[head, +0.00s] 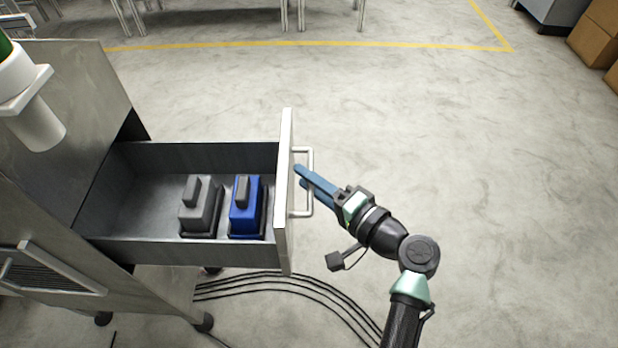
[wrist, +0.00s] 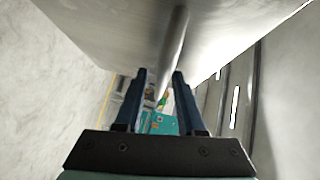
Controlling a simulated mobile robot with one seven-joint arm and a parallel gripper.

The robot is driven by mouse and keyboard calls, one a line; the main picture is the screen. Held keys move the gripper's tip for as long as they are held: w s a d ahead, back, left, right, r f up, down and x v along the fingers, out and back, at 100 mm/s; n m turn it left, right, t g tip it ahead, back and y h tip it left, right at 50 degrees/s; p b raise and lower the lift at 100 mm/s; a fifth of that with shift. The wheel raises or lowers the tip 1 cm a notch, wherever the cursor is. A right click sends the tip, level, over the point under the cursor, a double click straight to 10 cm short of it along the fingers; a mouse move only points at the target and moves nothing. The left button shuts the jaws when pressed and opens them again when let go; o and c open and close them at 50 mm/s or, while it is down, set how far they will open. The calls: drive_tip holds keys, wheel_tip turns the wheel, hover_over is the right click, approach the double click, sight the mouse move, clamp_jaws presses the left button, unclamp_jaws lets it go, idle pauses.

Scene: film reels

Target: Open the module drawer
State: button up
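The module drawer (head: 188,253) is pulled well out of the metal cabinet, its inside in plain view. A grey module (head: 201,212) and a blue module (head: 245,216) sit side by side in it, towards the front panel (head: 285,235). The bar handle (head: 311,205) is on the front panel's outer face. My gripper (head: 299,175) is at the handle, its blue fingers reaching across the bar towards the panel. In the wrist view the fingers (wrist: 160,75) are apart, with the handle bar (wrist: 177,35) between them and a gap on the left side.
The cabinet (head: 70,85) stands at the left, with another handle (head: 65,268) lower on its face. A green and white cylindrical thing (head: 30,110) is at upper left. Black cables (head: 290,285) lie on the floor below the drawer. The floor right of my arm is clear.

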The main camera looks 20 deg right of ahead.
drive_tip(key=shift+s, duration=0.1)
drive_tip(key=p+v, duration=0.2)
drive_tip(key=v, duration=1)
drive_tip(key=shift+s+d+r, duration=0.1)
drive_tip(key=shift+s+d, duration=0.1)
drive_tip(key=shift+s, duration=0.15)
